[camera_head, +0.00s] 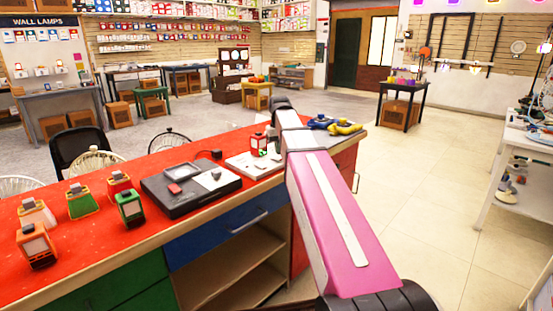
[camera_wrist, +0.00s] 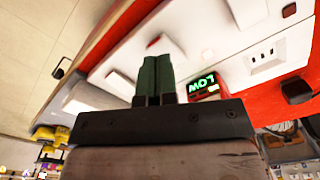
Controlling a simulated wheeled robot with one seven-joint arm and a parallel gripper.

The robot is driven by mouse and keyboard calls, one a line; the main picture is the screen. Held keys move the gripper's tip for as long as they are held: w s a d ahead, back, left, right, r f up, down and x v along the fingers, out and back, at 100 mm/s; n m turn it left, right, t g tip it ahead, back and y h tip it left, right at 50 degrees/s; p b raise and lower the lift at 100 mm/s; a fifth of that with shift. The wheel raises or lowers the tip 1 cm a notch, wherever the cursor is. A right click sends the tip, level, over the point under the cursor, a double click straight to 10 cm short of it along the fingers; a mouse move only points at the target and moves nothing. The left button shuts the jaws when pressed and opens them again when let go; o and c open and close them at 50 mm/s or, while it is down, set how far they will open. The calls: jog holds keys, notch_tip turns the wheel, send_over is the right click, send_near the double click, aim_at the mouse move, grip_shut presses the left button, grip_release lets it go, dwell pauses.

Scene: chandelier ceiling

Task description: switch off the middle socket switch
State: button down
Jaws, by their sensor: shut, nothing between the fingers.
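In the wrist view my gripper (camera_wrist: 155,68) is shut and empty, its two dark green fingers side by side. The fingertips lie over a white panel (camera_wrist: 122,60) on the red counter; I cannot tell whether they touch it. A small red switch (camera_wrist: 154,41) shows on the panel just beyond the tips. Another red piece (camera_wrist: 208,53) shows to their right. I cannot tell which is the middle socket switch or its position. In the head view a white board (camera_head: 253,164) lies on the counter; my arm hides the gripper there.
The red counter (camera_head: 70,250) holds several small coloured devices at left and a black case (camera_head: 190,188) beside the white board. In the wrist view a lit green LOW display (camera_wrist: 203,86) is right of the fingers. Yellow and blue tools (camera_head: 335,126) lie at the counter's far end.

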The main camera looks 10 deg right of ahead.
aim_at(279, 158)
jog(key=shift+f, duration=1.3)
dwell(1.0)
jog(key=shift+r, duration=3.55)
